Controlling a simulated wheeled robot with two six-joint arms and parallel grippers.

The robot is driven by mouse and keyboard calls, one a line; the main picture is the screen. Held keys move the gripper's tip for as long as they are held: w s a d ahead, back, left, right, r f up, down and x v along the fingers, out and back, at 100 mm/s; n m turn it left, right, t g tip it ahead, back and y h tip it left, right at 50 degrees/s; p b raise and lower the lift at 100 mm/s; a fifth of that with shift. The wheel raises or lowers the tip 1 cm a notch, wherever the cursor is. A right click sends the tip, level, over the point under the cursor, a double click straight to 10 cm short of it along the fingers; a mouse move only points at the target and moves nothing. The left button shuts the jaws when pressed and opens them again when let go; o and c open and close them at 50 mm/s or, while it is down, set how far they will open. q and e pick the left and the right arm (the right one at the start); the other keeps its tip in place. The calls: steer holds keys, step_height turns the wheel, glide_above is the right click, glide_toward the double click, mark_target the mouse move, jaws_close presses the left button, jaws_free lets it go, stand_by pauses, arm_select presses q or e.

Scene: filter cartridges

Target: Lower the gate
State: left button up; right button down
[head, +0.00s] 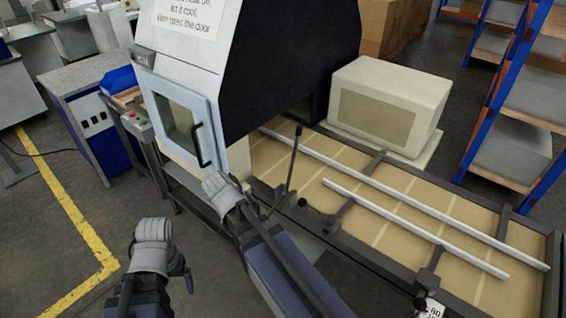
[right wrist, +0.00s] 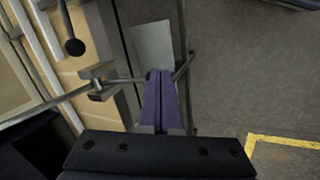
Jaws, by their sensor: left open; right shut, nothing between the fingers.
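A thin dark lever (head: 292,165) with a black knob stands nearly upright at the near edge of the conveyor, beside the machine. I cannot clearly make out a separate gate panel. A black knob (right wrist: 75,47) on a dark stem also shows in the right wrist view. My right gripper (right wrist: 160,76) is shut and empty, its tips by the end of a thin dark rod (right wrist: 128,79); I cannot tell whether they touch. In the head view, my right arm reaches towards the lever's foot. My left gripper (head: 184,274) is open and empty, low over the floor, away from the lever.
The conveyor (head: 480,225) runs right from the machine, with two pale guide rails (head: 415,228) above it. The machine's glass door (head: 186,118) is closed. A cream box (head: 385,105) stands behind the conveyor. The floor at lower left is clear, with a yellow line (head: 75,215).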

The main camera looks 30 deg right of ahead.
steer(key=w+r+t+h, duration=0.1)
steer(key=w+r+h, duration=0.2)
steer(key=r+h, duration=0.2)
steer(key=w+d+r+n+t+h, duration=0.1)
steer(key=w+r+h, duration=0.2)
steer(key=r, duration=0.6)
steer(key=shift+w+r+h, duration=0.25)
steer(key=shift+w+h, duration=0.1)
steer(key=shift+h, duration=0.65)
steer(key=shift+d, duration=0.1)
steer(key=b+x, duration=0.3)
steer(key=x, duration=1.1)
steer(key=shift+b, duration=0.3)
steer(key=shift+w, duration=0.15)
